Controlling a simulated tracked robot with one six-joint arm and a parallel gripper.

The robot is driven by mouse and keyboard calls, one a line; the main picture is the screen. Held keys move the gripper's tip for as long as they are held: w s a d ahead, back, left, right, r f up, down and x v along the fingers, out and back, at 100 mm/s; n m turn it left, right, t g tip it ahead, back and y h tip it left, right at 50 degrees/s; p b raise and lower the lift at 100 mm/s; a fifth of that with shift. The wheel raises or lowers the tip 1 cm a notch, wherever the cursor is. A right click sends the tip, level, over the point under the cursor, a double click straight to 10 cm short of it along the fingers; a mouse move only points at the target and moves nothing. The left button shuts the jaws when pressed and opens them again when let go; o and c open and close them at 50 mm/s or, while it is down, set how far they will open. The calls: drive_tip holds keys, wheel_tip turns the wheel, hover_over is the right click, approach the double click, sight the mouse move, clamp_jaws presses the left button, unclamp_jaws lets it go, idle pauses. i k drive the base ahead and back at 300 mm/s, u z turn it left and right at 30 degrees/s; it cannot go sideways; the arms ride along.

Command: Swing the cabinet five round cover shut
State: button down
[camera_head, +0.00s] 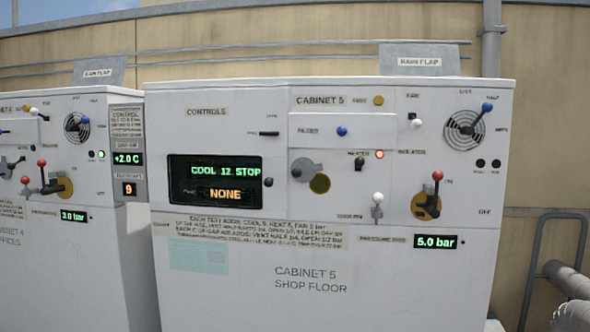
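Cabinet five (420,290) is the large white box in the middle, labelled "CABINET 5 SHOP FLOOR". On its front panel, below the blue-knobbed filter drawer (342,131), a small grey round cover (303,167) sits up and left of an olive-coloured round port (320,184). The cover overlaps only the port's upper left edge, so most of the port face shows. My gripper is not in view.
Right of the port are a heater switch (358,163), a white-knobbed lever (377,200) and a red-knobbed lever (437,178). A dark display (215,182) is to its left. Another white cabinet (70,270) stands left; pipes (572,285) run at lower right.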

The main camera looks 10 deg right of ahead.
sight(304, 170)
drive_tip(key=k, duration=1.05)
drive_tip(key=u, duration=0.25)
drive_tip(key=i, duration=0.5)
drive_tip(key=u, duration=0.6)
drive_tip(key=i, duration=1.45)
drive_tip(key=u, duration=0.05)
